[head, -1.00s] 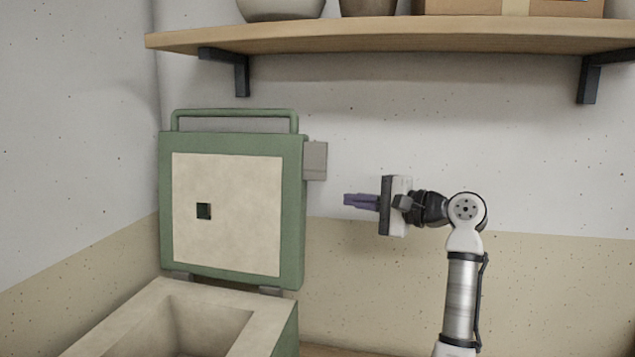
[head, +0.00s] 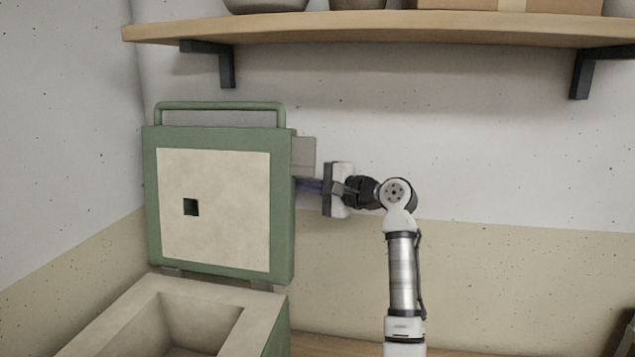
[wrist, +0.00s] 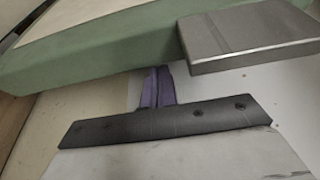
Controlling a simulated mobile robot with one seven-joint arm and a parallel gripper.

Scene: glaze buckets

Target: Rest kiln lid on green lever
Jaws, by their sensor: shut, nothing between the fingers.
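The kiln lid (head: 213,255) is a green-framed panel with a cream inner face and a small dark square hole. It stands upright, hinged open at the back of the kiln (head: 130,310). A green bar handle (head: 220,106) runs along its top edge. My gripper (head: 302,185) is shut and empty at the lid's right edge, just below a grey metal block (head: 304,156). In the wrist view the purple fingers (wrist: 155,80) reach the green lid edge (wrist: 100,60); I cannot tell if they touch. No separate green lever can be made out.
A wooden shelf (head: 380,28) on dark brackets (head: 227,68) hangs above, bearing pots (head: 265,4) and a cardboard box (head: 500,5). A wall stands behind the lid. Free room lies right of my arm. The kiln's cavity (head: 180,325) is open below the lid.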

